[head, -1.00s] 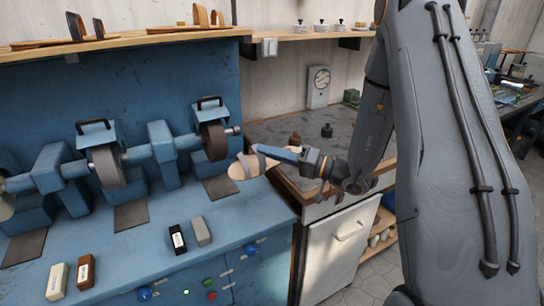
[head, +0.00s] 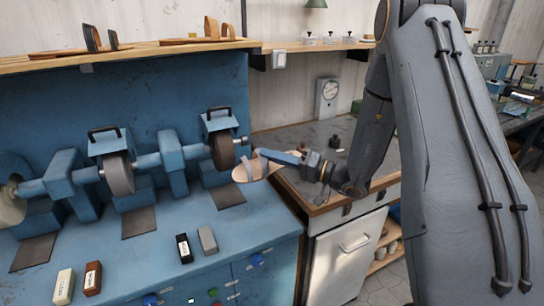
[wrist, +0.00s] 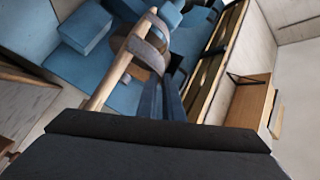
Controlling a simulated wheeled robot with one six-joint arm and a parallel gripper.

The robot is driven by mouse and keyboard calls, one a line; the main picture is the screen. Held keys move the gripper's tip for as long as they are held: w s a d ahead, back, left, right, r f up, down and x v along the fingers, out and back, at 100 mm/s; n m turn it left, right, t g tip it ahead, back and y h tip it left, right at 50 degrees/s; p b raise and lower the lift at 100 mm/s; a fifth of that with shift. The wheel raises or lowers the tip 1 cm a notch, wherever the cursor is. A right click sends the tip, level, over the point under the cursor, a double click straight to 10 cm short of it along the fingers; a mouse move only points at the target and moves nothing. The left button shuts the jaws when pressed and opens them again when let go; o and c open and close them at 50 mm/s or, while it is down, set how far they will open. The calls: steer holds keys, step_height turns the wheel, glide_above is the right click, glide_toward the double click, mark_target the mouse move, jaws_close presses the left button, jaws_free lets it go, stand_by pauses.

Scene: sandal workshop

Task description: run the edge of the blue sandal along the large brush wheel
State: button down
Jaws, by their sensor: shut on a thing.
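My gripper (head: 280,156) is shut on the blue sandal (head: 244,174), which has a pale tan sole and grey-blue straps. The sandal is held tilted at the right end of the blue machine. In the wrist view the sole (wrist: 112,75) shows edge-on, left of my blue fingers (wrist: 165,98). A dark brush-like wheel (head: 223,150) is just behind and left of the sandal; I cannot tell whether they touch. A grey-brown wheel (head: 118,174) and a pale wheel (head: 10,206) sit further left on the same shaft. I cannot tell for certain which is the large brush wheel.
The blue bench (head: 150,262) carries small blocks, including a black one (head: 184,248) and a brown one (head: 93,278), with buttons at its front. A grey-topped cabinet (head: 345,247) stands to the right. A wooden shelf (head: 160,48) with sandals runs above.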

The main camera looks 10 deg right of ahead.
mark_target(261, 157)
steer(key=shift+w+a+r+b, duration=0.15)
steer(key=shift+w+b, duration=0.15)
steer(key=shift+w, duration=0.15)
steer(key=shift+w+a+r+b, duration=0.1)
steer(key=shift+w+b, duration=0.2)
steer(key=shift+w, duration=0.1)
stand_by(1.3)
steer(key=shift+s+a+f, duration=0.1)
steer(key=shift+s+a, duration=0.15)
steer(key=shift+a, duration=0.05)
stand_by(0.5)
steer(key=shift+s+a+f+b, duration=0.1)
steer(key=shift+s+a+b, duration=0.25)
steer(key=shift+b, duration=0.1)
steer(key=shift+s+a+f, duration=0.1)
steer(key=shift+f, duration=0.05)
steer(key=shift+d, duration=0.25)
stand_by(0.4)
steer(key=shift+r+n+g+y+b, duration=0.2)
steer(key=shift+n+g+y+b, duration=0.1)
steer(key=shift+g+y+b, duration=0.5)
steer(key=shift+w, duration=0.3)
stand_by(0.5)
steer(key=shift+s+a, duration=0.1)
steer(key=shift+a, duration=0.15)
steer(key=shift+s+a+h, duration=0.2)
steer(key=shift+a+h, duration=0.3)
steer(key=shift+a, duration=0.1)
